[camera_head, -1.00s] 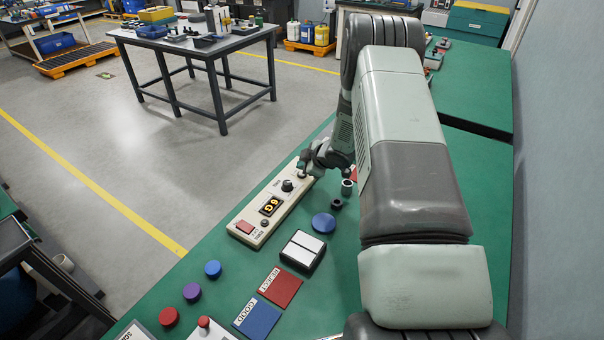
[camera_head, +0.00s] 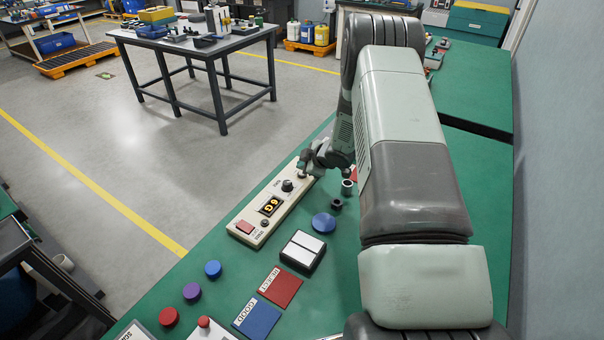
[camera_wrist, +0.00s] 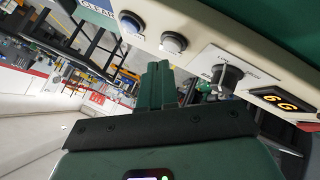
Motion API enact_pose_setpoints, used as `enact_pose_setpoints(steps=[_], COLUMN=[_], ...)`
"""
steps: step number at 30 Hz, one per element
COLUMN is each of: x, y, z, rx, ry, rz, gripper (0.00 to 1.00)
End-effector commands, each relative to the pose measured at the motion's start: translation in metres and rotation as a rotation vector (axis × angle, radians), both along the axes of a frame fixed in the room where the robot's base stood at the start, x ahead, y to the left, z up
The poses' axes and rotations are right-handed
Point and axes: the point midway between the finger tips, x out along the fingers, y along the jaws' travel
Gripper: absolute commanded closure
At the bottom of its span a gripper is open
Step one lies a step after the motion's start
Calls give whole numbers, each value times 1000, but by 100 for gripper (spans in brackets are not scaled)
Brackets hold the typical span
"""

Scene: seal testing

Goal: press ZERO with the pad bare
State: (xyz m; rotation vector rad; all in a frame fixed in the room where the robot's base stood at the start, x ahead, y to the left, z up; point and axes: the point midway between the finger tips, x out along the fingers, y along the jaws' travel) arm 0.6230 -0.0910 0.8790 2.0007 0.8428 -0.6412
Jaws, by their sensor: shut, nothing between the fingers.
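A long beige control panel (camera_head: 272,203) lies on the green bench, with a red square, a lit amber display (camera_head: 270,206) and a black knob (camera_head: 287,186). In the wrist view the panel shows a grey button (camera_wrist: 131,22), a bluish button (camera_wrist: 173,43), the knob (camera_wrist: 228,77) and the display (camera_wrist: 282,103), which looks like "6G". No ZERO label is legible. My gripper (camera_head: 303,174) is shut and empty at the panel's far end. In the wrist view its fingertips (camera_wrist: 158,68) are just below the bluish button; I cannot tell if they touch. I cannot identify the pad for sure.
A black block with two white plates (camera_head: 303,251), a blue disc (camera_head: 323,222) and small dark and grey cylinders stand beside the panel. Red REJECT (camera_head: 280,287) and blue GOOD (camera_head: 257,319) mats lie nearer. My arm hides much of the bench's right.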

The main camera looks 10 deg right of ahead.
Motion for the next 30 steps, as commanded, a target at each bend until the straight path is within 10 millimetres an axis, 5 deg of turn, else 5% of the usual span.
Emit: enact_pose_setpoints(steps=[30], x=[0], y=[0], z=[-9], rx=[1], ry=[-1], rz=[-1], gripper=[100])
